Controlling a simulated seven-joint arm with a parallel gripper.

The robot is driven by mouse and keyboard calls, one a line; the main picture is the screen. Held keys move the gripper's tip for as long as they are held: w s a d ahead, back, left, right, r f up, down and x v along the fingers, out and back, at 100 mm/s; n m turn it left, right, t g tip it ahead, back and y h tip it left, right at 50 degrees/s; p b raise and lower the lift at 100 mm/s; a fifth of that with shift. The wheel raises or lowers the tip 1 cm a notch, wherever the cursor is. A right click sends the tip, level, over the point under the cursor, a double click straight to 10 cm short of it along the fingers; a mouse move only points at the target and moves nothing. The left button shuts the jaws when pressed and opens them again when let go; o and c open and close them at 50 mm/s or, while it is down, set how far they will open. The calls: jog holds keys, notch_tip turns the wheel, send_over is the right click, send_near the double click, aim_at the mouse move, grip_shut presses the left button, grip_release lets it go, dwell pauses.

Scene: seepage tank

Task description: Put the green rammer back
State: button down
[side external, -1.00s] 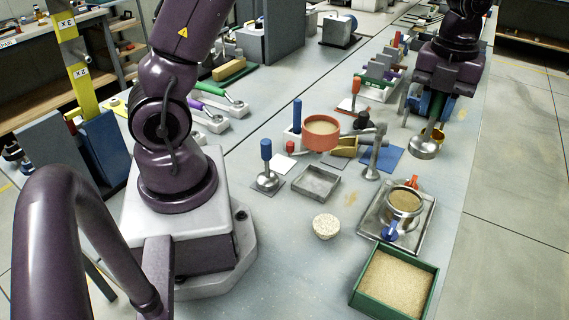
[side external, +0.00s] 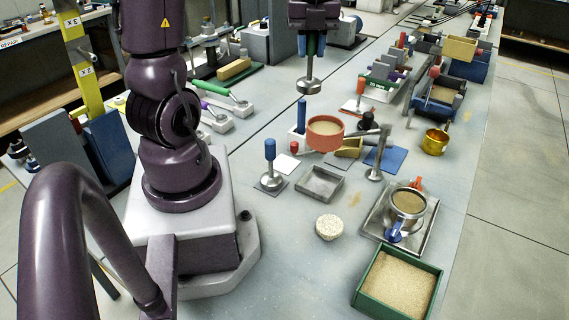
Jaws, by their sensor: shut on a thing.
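My gripper (side external: 313,30) is at the top middle of the side external view, shut on the green rammer. The rammer's green handle (side external: 312,44) shows just below the jaws, mostly covered by them. Its metal shaft hangs down to a round metal foot (side external: 309,87). The rammer is upright and looks raised above the bench, behind the red-orange sand bowl. A blue-handled rammer (side external: 270,152) stands upright on a small grey plate at the middle left.
A red-orange bowl of sand (side external: 325,144) sits beside a blue post (side external: 302,115). A blue mat (side external: 385,158), white square (side external: 286,164), grey tray (side external: 320,184), brass pot (side external: 435,142), sand-filled ring (side external: 407,214) and green sand box (side external: 367,292) lie around.

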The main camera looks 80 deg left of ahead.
jog(key=s+a+n, duration=0.2)
jog(key=s, duration=0.3)
notch_tip(320, 180, down, 22)
jog(key=shift+r, duration=0.2)
jog(key=c, duration=0.9)
grip_release()
jog(key=shift+f, duration=0.15)
